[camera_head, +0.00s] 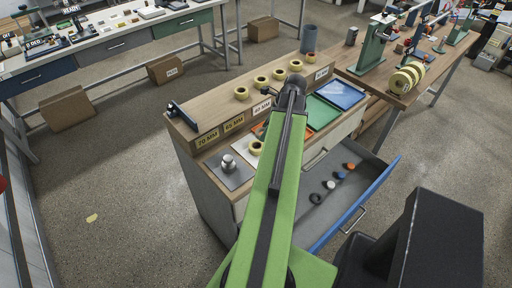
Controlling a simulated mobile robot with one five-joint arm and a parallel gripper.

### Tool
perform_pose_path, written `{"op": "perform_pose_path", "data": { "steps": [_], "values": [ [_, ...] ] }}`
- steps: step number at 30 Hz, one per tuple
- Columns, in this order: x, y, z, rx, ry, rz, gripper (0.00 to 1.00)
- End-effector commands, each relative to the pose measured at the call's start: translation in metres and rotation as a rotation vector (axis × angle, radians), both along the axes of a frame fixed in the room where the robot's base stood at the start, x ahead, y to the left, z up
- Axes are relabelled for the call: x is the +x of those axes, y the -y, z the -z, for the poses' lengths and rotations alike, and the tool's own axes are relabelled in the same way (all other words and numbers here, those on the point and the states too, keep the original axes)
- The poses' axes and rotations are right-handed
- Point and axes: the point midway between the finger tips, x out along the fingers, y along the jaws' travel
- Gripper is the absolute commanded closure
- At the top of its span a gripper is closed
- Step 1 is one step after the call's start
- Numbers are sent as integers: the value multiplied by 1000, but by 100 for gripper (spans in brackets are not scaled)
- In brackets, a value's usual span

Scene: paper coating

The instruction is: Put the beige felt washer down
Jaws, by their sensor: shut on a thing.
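My gripper (291,92) is at the far end of my green arm, over the raised shelf of the wooden cabinet. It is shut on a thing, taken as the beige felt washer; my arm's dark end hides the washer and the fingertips. An open grey drawer (334,208) with a blue front is to the right of my arm, below the worktop. In it lie several small round pieces: a black ring (316,198), a white one (329,185), a blue one (340,175) and an orange one (350,166) among them.
Several pale yellow rolls (242,93) line the shelf, which bears millimetre labels (233,124). Another roll (256,147) lies on the worktop, near a metal weight (229,163). A green sheet (321,112) and a blue sheet (341,94) lie right of my arm. The drawer's middle is mostly bare.

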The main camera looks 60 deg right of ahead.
Motion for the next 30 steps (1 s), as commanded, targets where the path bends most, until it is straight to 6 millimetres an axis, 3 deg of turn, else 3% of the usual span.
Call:
{"op": "perform_pose_path", "data": {
  "steps": [1,7,12,19,30],
  "values": [
    [11,-5,14,-1,0,-4,81],
    [31,-13,22,-1,0,0,81],
    [32,-13,25,-1,0,1,81],
    [32,-13,64,-1,0,0,81],
    [32,-13,64,0,0,-1,81]
  ]
}}
